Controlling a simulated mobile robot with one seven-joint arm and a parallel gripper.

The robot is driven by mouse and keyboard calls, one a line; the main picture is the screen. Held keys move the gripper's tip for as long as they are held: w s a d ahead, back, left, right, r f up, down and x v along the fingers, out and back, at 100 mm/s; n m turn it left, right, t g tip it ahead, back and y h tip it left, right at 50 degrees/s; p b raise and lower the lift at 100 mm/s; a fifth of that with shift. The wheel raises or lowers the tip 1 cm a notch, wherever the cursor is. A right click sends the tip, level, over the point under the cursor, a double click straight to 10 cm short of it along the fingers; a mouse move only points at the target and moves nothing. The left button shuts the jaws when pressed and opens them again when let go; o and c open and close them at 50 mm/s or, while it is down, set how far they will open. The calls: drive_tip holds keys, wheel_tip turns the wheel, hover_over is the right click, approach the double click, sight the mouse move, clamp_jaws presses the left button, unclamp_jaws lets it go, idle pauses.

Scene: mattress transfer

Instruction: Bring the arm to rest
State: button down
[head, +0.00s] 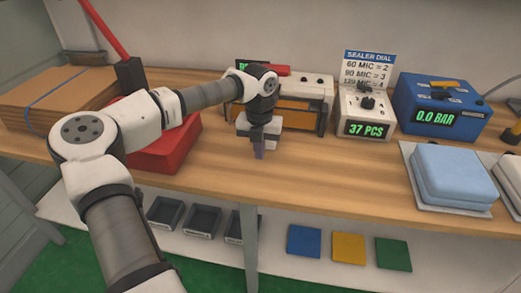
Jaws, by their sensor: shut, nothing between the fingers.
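My gripper (259,152) hangs at the end of my white and grey arm, pointing down above the wooden bench (300,178). Its fingers are small and close together, with nothing seen between them. It is in front of the orange and grey sealer machine (312,108), part of which my wrist hides. Whether the fingertips touch the bench cannot be told.
A red device (163,153) is left of my gripper, beside stacked cardboard (60,92). Right stand a dial box (365,110), a blue pump box (435,107) and a folded blue mattress (452,174) on a pale board. Bare bench lies between. Bins and coloured squares sit on the lower shelf.

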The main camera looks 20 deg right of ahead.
wheel_tip(320, 180, up, 10)
drive_tip(key=b, duration=0.1)
drive_tip(key=shift+w+f, duration=0.15)
drive_tip(key=shift+f, duration=0.1)
